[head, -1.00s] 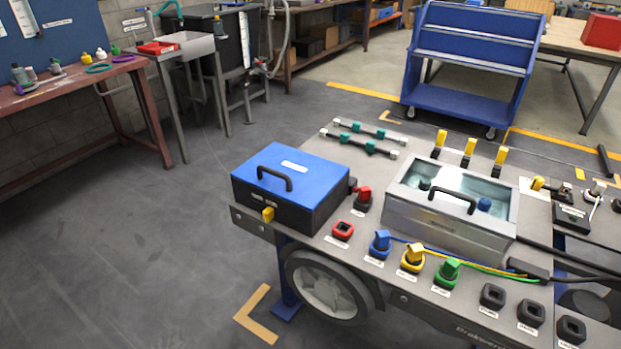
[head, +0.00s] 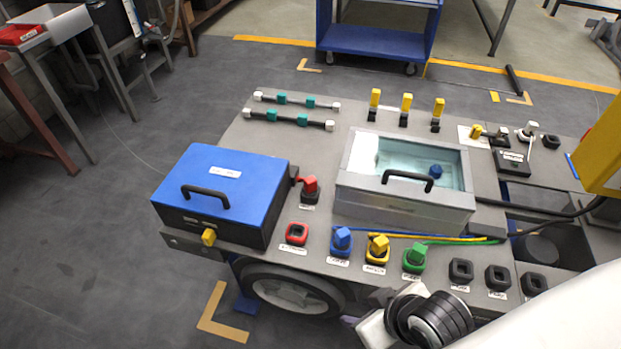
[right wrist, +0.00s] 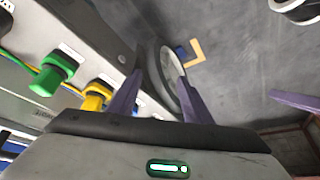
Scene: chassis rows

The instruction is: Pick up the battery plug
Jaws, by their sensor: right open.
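A red plug (head: 309,187) stands upright in a black base just right of the blue-lidded box; I take it for the battery plug, though its label is too small to read. An empty red-rimmed socket (head: 297,233) lies in front of it. My right gripper (head: 354,322) is low at the cart's front edge, below the blue and yellow plugs and well apart from the red plug. In the right wrist view its purple fingers (right wrist: 160,78) are spread with nothing between them. The red plug is not visible there.
The blue-lidded box (head: 240,165) and the glass-topped metal box (head: 350,190) flank the red plug. Blue (head: 342,240), yellow (head: 378,246) and green (head: 416,256) plugs stand in a row in front, with cables behind. Several black sockets (head: 461,270) are to the right.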

